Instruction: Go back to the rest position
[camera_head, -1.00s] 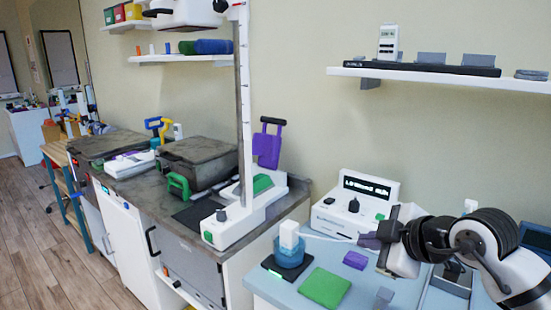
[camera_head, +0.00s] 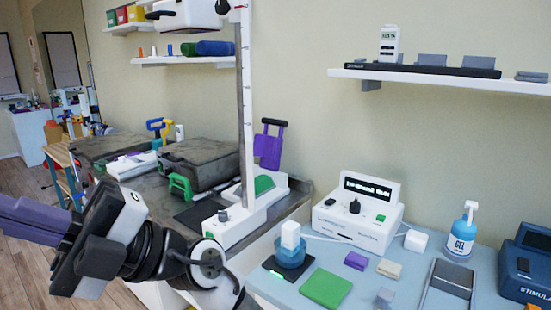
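My gripper (camera_head: 35,215) is in the camera view at the lower left, in front of the grey counter and the floor. It points left, and its purple-grey fingers run out toward the picture's left edge. The fingertips are cut off or overlap, so I cannot tell whether they are open or shut. I see nothing held in the visible part. The black and white wrist (camera_head: 140,240) covers the front of the counter cabinets.
The light blue table (camera_head: 350,290) holds a blue cup (camera_head: 290,252), a green pad (camera_head: 326,288), a purple block (camera_head: 355,260), a white device (camera_head: 350,222) and a gel bottle (camera_head: 463,232). A tall white column (camera_head: 246,110) stands on the counter. A shelf (camera_head: 440,80) hangs above.

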